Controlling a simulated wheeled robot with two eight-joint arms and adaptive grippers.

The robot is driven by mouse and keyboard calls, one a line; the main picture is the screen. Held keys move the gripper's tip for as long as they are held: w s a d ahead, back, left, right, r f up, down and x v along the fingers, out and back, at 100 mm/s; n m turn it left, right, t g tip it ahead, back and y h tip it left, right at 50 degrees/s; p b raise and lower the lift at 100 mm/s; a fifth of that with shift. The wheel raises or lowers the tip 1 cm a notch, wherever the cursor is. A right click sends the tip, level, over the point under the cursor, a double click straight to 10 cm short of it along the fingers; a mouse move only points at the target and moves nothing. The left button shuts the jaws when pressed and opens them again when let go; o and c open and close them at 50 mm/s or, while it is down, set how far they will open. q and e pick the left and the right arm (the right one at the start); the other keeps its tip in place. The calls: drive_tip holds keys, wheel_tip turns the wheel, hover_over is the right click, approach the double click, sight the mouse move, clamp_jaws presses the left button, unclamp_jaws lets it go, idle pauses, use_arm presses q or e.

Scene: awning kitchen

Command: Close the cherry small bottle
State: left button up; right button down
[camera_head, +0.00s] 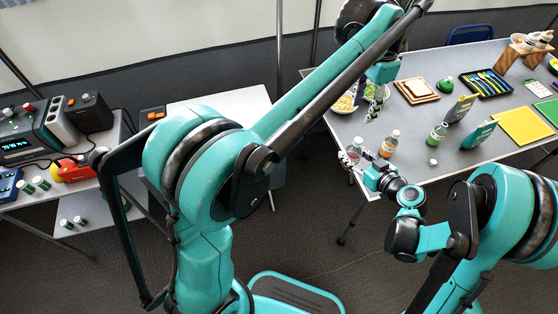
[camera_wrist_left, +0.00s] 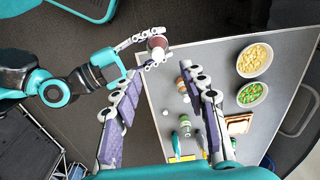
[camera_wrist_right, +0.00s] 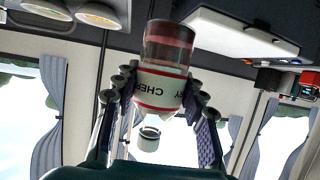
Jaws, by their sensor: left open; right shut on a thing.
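The cherry bottle (camera_wrist_right: 168,55) has clear, dark red contents and a white label with red bands, its lettering upside down in the right wrist view. My right gripper (camera_wrist_right: 165,95) is shut around its label. The bottle also shows in the left wrist view (camera_wrist_left: 157,42) and, small, in the head view (camera_head: 353,152), held off the table's near edge. A white hollow round piece (camera_wrist_right: 149,138) shows apart from the bottle; I cannot tell what it is. My left gripper (camera_wrist_left: 168,90) is open and empty over the table edge. In the head view it (camera_head: 374,106) is above the right gripper (camera_head: 368,172).
The grey table (camera_head: 415,165) holds an orange-labelled bottle (camera_head: 390,143), a green bottle (camera_head: 438,133), a small white cap-like piece (camera_head: 432,162), wooden boards (camera_head: 416,90) and a tray of utensils (camera_head: 486,83). Food bowls (camera_wrist_left: 254,59) stand nearby.

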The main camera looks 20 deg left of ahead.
use_arm(q)
drive_tip(key=s+a+f+n+t, duration=0.3)
drive_tip(key=s+a+n+t, duration=0.15)
drive_tip(key=s+a, duration=0.65)
drive_tip(key=s+a+f+n+t, duration=0.2)
drive_tip(key=s+a+f+n, duration=0.3)
drive_tip(key=s+f, duration=0.4)
drive_tip(key=shift+s+a, duration=0.2)
drive_tip(key=shift+a, duration=0.65)
drive_tip(key=shift+n, duration=0.25)
